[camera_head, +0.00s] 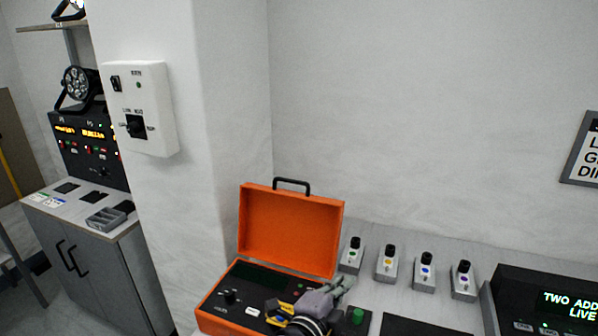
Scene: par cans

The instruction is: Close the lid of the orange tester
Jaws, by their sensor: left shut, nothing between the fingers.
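The orange tester (212,309) stands open on the bench at the lower middle of the head view. Its orange lid (290,228) stands up, leaning slightly back, with a dark carry handle (291,182) on its top edge. The tester's black panel has a knob at left and small labels. My left gripper (345,284) is over the right part of the panel, in front of the lid's lower right corner. It is shut and empty, and it hides part of the panel. I cannot tell whether it touches the tester. My right gripper is not in view.
Several small grey units with black tops and coloured dots, one of them a grey unit with a blue dot (425,272), line the bench right of the tester. A black display console (545,300) is at far right. A white wall box (140,108) hangs at left.

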